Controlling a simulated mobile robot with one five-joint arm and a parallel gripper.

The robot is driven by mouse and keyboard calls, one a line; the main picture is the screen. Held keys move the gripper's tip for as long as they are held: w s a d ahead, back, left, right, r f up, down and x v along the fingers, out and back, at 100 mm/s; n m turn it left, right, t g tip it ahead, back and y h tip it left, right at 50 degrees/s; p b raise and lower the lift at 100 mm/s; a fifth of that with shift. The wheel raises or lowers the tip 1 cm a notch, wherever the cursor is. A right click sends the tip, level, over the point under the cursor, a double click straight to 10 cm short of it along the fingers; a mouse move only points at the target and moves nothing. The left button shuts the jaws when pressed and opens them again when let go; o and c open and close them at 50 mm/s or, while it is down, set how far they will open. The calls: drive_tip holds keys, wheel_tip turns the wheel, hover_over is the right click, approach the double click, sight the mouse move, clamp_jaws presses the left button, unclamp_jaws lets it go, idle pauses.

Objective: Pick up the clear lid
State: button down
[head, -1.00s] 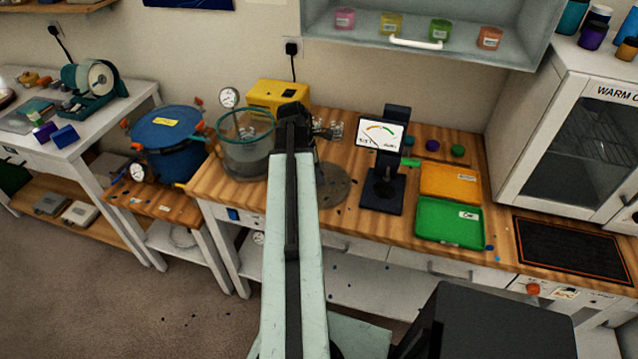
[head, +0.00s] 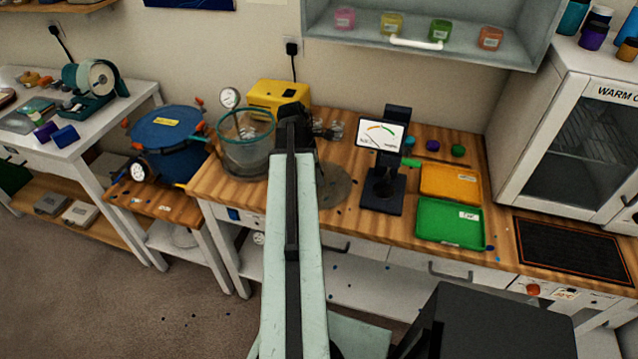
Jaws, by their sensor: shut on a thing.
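The clear lid (head: 334,186) shows as a flat, see-through grey disc over the wooden bench top, just right of my arm. Its left part is hidden behind the arm. My gripper (head: 294,112) is at the far end of my pale green arm, where the dark wrist shows. The fingertips are hidden by the wrist and arm. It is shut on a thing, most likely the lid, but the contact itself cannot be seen. I cannot tell whether the lid touches the bench. The clear chamber with a teal rim (head: 246,155) stands to the left of the wrist.
A yellow pump (head: 279,96) stands behind the chamber. Small clear items (head: 334,130) lie beside the wrist. A blue pot (head: 168,140) stands at left.

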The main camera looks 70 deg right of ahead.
idle(0.3)
wheel_tip(320, 180, up, 10)
drive_tip(key=p, duration=1)
drive_tip(key=w+d+r+p, duration=0.4)
drive_tip(key=d+r+p, duration=0.6)
drive_tip(key=r+p, duration=0.4)
drive_tip(key=shift+r+n, duration=0.25)
drive_tip(key=shift+n, duration=0.15)
